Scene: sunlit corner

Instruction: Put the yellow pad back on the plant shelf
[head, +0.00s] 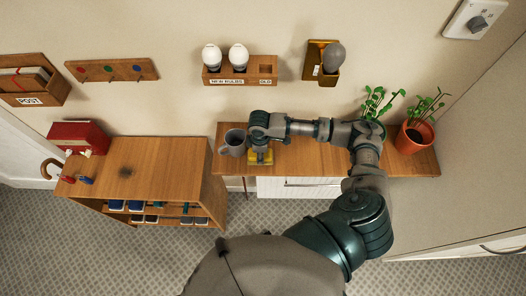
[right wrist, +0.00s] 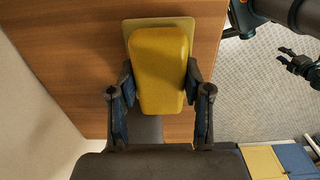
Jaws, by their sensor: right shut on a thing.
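The yellow pad (right wrist: 160,70) is a rounded block in the right wrist view, with my right gripper (right wrist: 160,85) shut on its two sides. In the head view the pad (head: 260,157) shows partly under my right gripper (head: 261,148), at the left part of the wooden plant shelf (head: 315,158). A flat tan square (right wrist: 135,27) shows beneath the pad on the shelf surface (right wrist: 75,60). I cannot tell whether the pad touches it. My left gripper (right wrist: 288,57) is small at the right edge of the right wrist view, apparently open and empty, above the floor.
Potted plants (head: 414,136) stand at the shelf's right end. A lower wooden cabinet (head: 155,165) with a red box (head: 78,135) is at left. Bulb holders (head: 240,70) hang on the wall above.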

